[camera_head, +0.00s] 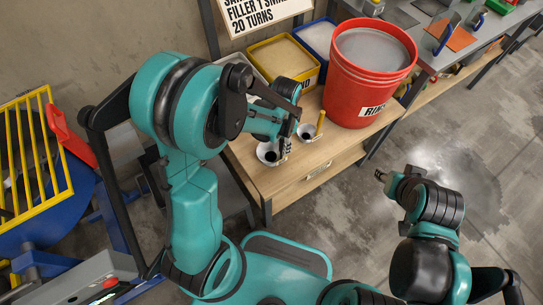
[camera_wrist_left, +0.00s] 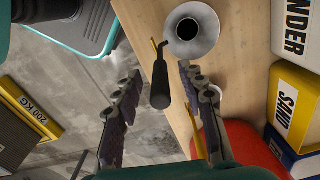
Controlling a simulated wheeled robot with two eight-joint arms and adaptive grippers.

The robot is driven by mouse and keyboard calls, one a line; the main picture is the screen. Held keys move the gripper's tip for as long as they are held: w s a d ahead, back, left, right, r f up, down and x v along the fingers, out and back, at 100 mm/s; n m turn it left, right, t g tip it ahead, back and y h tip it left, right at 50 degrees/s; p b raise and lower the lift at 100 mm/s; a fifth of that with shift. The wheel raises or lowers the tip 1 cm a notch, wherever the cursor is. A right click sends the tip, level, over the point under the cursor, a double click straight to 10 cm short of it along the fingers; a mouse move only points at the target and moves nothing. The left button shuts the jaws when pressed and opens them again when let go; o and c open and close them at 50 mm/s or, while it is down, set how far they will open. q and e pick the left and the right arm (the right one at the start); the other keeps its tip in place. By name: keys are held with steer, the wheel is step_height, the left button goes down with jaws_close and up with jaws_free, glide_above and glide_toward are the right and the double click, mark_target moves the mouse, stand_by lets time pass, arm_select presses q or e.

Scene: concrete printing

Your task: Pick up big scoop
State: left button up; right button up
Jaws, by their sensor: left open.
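The big scoop, a grey metal cone with a black handle, shows in the left wrist view (camera_wrist_left: 192,30) near the table edge. In the head view its cone (camera_head: 267,153) lies at the table's front corner, partly hidden by my left gripper (camera_head: 286,141). In the left wrist view my left gripper (camera_wrist_left: 159,74) is open, its fingers on either side of the black handle; contact cannot be told. A smaller scoop with a yellow handle (camera_head: 319,122) lies just right of it. My right gripper (camera_head: 381,175) hangs over the floor; its jaw state is unclear.
The wooden table (camera_head: 285,190) also holds a red rinse bucket (camera_head: 365,95), a yellow-rimmed bin (camera_head: 284,58) and a blue-rimmed bin (camera_head: 318,37). A yellow grate (camera_head: 30,155) stands at the left. The floor right of the table is clear.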

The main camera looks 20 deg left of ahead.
arm_select(q)
step_height(320, 180, down, 2)
steer(key=shift+f+b, duration=0.15)
steer(key=shift+b, duration=0.15)
jaws_close()
steer(key=shift+r, duration=0.2)
